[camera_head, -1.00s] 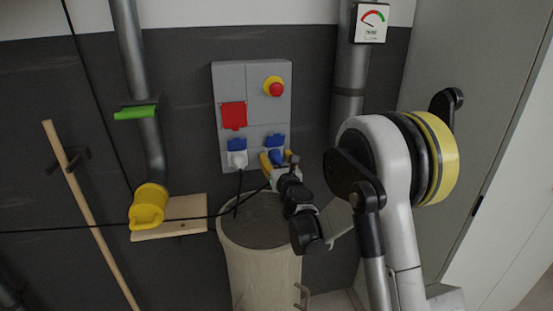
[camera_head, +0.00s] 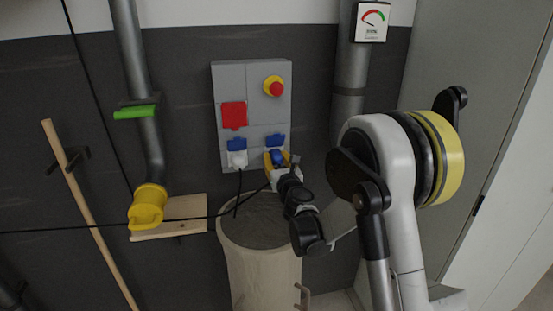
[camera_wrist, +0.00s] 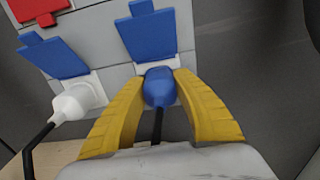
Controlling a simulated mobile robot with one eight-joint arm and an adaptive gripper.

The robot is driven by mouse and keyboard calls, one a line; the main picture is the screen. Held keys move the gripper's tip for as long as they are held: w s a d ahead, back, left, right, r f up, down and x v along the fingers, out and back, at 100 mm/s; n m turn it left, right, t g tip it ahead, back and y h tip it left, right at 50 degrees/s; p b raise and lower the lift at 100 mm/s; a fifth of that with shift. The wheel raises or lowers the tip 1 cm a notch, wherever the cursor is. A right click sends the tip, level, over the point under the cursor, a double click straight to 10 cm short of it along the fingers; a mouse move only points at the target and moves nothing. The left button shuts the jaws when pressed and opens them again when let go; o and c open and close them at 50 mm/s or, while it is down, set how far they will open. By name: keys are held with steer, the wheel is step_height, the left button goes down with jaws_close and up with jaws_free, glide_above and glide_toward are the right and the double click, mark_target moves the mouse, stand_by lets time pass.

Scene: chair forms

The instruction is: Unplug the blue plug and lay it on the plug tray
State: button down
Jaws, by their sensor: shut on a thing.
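The blue plug (camera_wrist: 159,88) sits at the right socket of the grey wall panel, under a raised blue flap (camera_wrist: 150,30). My gripper (camera_wrist: 159,80) has its yellow fingers on either side of the plug and is shut on it. In the head view my gripper (camera_head: 277,159) is at the panel's lower right, with the plug (camera_head: 278,156) between its fingers. The plug's front end appears to be at the socket; whether it is fully seated I cannot tell. A dark cable runs down from it. I cannot make out which surface is the plug tray.
A white plug (camera_wrist: 78,102) with a black cable is in the left socket, close beside my fingers. A wooden shelf (camera_head: 185,215) is on the wall at left, with a yellow fitting by it. A large bin (camera_head: 258,235) stands below the panel.

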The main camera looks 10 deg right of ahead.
mark_target(279, 164)
steer(key=shift+s+b, duration=0.5)
steer(key=shift+s, duration=2.35)
steer(key=shift+s, duration=0.1)
steer(key=shift+s+b, duration=0.35)
steer(key=shift+s, duration=2.05)
